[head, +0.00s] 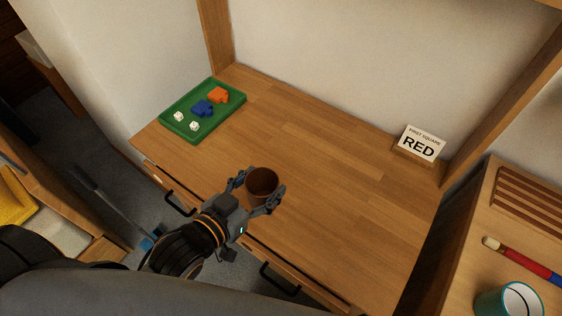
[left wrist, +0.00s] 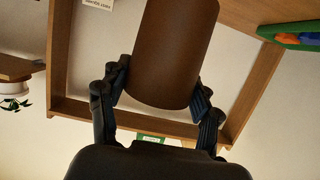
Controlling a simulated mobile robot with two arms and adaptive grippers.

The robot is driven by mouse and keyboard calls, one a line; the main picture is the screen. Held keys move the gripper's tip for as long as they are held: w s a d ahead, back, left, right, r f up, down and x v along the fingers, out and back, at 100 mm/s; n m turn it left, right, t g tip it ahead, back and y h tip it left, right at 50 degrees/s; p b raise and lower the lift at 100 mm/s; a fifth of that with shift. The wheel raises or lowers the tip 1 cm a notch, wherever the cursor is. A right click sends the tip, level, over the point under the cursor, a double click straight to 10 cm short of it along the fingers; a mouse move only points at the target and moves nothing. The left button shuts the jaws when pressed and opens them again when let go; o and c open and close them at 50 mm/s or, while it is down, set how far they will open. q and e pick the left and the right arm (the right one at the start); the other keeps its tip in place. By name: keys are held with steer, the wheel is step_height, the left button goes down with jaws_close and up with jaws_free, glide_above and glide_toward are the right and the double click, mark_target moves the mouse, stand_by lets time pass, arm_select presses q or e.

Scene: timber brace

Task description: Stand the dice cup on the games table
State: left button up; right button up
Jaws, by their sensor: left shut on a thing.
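The dice cup (head: 262,183) is a plain brown cup with its open mouth facing up and looks about upright in the head view. My left gripper (head: 257,194) is shut on it, one finger on each side. In the left wrist view the cup (left wrist: 171,52) fills the upper middle between the fingers (left wrist: 158,100). The games table (head: 320,165) is a wooden top, and the cup shows over its front part. I cannot tell whether the cup's base touches the wood; its base is hidden in the head view. My right gripper is not in view.
A green tray (head: 215,123) with white dice, a blue piece and an orange piece sits at the table's back left. A RED sign (head: 419,145) stands at the back right. The table's middle is clear. A teal cup (head: 488,303) and striped rod (head: 525,261) are on the right-hand surface.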

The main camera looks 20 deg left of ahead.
mark_target(263, 193)
arm_select(q)
steer(key=shift+w+a+f+b, duration=0.15)
steer(key=shift+w+a+f, duration=0.15)
steer(key=shift+w+f, duration=1.85)
steer(key=shift+w+a+f+b, duration=0.2)
steer(key=shift+w+a+f, duration=0.1)
steer(key=shift+w+f, duration=1.8)
steer(key=shift+w+a+f+b, duration=0.15)
steer(key=shift+w+a+f, duration=0.15)
steer(key=shift+w+f, duration=1.85)
steer(key=shift+w, duration=0.15)
steer(key=o, duration=1.1)
steer(key=shift+o, duration=0.2)
steer(key=shift+r, duration=0.1)
steer(key=v, duration=1.2)
steer(key=shift+r, duration=0.1)
